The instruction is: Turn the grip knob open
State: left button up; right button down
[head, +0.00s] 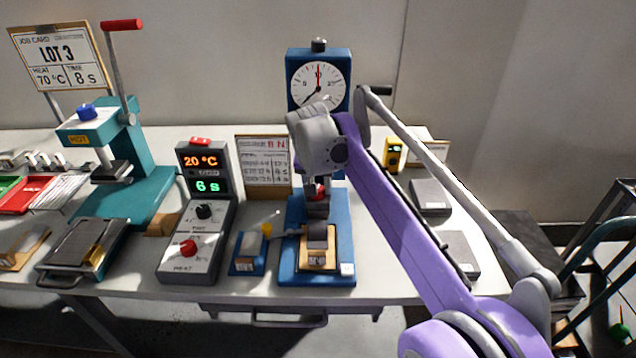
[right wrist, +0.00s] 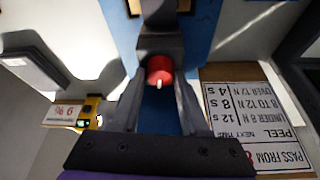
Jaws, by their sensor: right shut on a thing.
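The grip knob is a red round knob with a pale pin, on the front of a dark grip block. In the right wrist view the knob (right wrist: 159,69) sits between the two fingers of my right gripper (right wrist: 160,82), which is shut on it. In the head view a bit of the red knob (head: 319,190) shows on the blue stand (head: 342,225), under the dial gauge (head: 318,82). My purple right arm reaches over from the lower right, and its wrist hides most of the gripper there. My left gripper is not in view.
A grey control box (head: 193,250) reads 20 °C and 6 s. A teal press (head: 150,190) and a job card (head: 60,58) stand at the left. Grey blocks (head: 430,197) lie right of the stand.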

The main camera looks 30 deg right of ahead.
jog(key=n+y+p, duration=0.1)
jog(key=n+p, duration=0.1)
jog(key=n, duration=0.1)
jog(key=n+t+y+p, duration=0.1)
jog(key=n+p, duration=0.1)
jog(key=p, duration=0.1)
jog(key=shift+s+d+r+n+p, duration=0.1)
jog(key=shift+d+r+n+p, duration=0.1)
jog(key=shift+n+p, duration=0.2)
jog(key=n+y+p, duration=0.1)
jog(key=n+p, duration=0.1)
jog(key=n, duration=0.1)
jog(key=shift+f, duration=0.1)
jog(key=shift+d+n+y+p, duration=0.1)
jog(key=shift+n+y+p, duration=0.45)
jog(key=shift+n, duration=0.35)
jog(key=shift+f, duration=0.1)
jog(key=shift+c, duration=2)
grip_release()
